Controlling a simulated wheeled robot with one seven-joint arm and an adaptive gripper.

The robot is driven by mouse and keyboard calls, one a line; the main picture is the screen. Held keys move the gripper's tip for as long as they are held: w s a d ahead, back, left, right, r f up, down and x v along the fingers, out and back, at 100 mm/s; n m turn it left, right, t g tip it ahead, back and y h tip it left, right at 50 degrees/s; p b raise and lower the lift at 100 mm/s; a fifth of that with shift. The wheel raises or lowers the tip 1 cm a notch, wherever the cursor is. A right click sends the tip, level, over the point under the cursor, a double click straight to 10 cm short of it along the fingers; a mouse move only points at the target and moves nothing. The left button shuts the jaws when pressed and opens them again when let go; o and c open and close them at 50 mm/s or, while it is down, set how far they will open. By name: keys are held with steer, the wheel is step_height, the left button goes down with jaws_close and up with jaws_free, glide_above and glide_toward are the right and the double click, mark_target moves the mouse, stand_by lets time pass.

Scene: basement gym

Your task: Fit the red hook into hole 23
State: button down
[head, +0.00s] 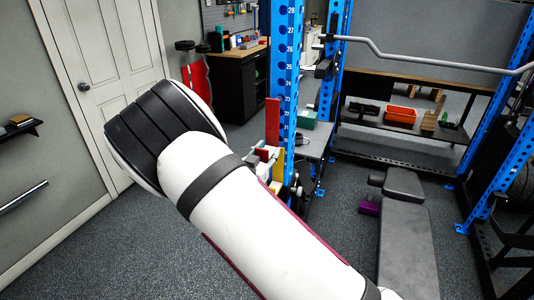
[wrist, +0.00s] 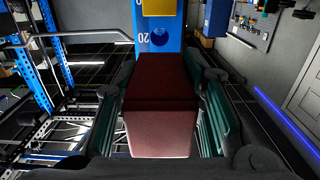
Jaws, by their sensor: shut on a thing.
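The red hook (head: 272,120) stands upright close to the numbered blue post (head: 290,68), its top about level with the label 23. In the wrist view the red hook (wrist: 160,105) fills the space between the fingers of my gripper (wrist: 161,112), which is shut on it. My gripper (head: 266,155) is partly hidden behind my white arm in the head view. In the wrist view, the post shows upside down with label 20 and an open hole (wrist: 160,37). Hole 23 is not clearly visible, and I cannot tell whether the hook touches the post.
A yellow piece (head: 264,170) is below the red hook at the post; it also shows in the wrist view (wrist: 160,7). A grey bench (head: 405,235), a barbell (head: 430,62) and a low shelf with an orange bin (head: 401,115) are to the right. Floor at left is clear.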

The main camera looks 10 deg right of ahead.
mark_target(261, 160)
steer(key=shift+w+d+r, duration=0.1)
steer(key=shift+w+d, duration=0.1)
steer(key=shift+w, duration=0.1)
steer(key=shift+b+x, duration=1.15)
steer(key=shift+x, duration=1.55)
steer(key=shift+w+d, duration=0.1)
steer(key=c, duration=1)
jaws_free()
steer(key=shift+o, duration=0.2)
steer(key=v, duration=1.2)
